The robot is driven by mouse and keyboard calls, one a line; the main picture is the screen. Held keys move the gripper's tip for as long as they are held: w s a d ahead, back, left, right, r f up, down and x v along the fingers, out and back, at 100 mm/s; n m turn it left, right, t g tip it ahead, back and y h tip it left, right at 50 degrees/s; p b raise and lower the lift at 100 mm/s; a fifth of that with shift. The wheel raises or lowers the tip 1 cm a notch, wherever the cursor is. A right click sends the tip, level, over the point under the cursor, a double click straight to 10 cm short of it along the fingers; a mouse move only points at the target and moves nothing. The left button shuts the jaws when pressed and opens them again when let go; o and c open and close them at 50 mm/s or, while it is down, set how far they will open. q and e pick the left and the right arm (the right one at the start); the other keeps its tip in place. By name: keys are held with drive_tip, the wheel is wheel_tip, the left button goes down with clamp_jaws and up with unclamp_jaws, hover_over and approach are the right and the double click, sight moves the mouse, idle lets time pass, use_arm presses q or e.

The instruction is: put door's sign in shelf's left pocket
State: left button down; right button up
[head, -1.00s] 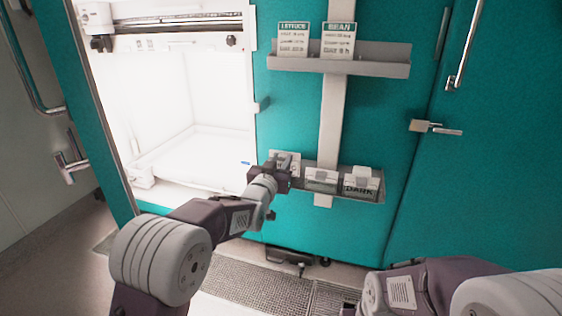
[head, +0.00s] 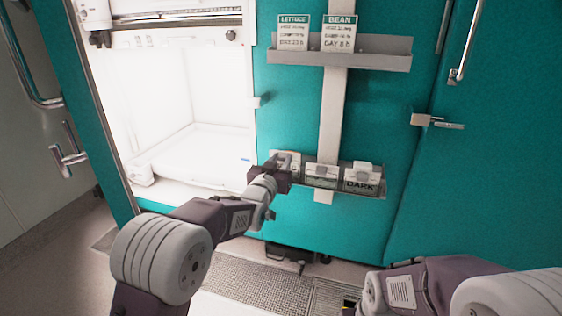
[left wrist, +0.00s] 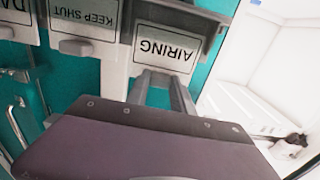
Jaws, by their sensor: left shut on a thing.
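My left gripper (head: 277,171) is at the left end of the lower shelf (head: 374,194) on the teal door. It is shut on a white sign (head: 287,158). In the left wrist view this sign (left wrist: 164,47) reads AIRING upside down, with the fingers at its tab. It is at the left pocket (left wrist: 185,13) and sticks out further than its neighbour; how deep it sits I cannot tell. A KEEP SHUT sign (left wrist: 84,20) is in the middle pocket and a DARK sign (head: 361,182) in the right one. My right gripper is out of view.
An upper shelf (head: 375,60) holds a LETTUCE card (head: 293,32) and a BEAN card (head: 339,33). A lit white chamber (head: 205,150) stands open at left. A door latch (head: 436,121) sticks out at right.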

use_arm(q)
drive_tip(key=shift+f, duration=0.15)
drive_tip(key=shift+f+b, duration=0.3)
drive_tip(key=shift+b, duration=0.15)
drive_tip(key=shift+f, duration=0.1)
idle(0.4)
drive_tip(key=shift+f+b, duration=0.25)
drive_tip(key=shift+b, duration=0.05)
drive_tip(key=c, duration=1)
unclamp_jaws()
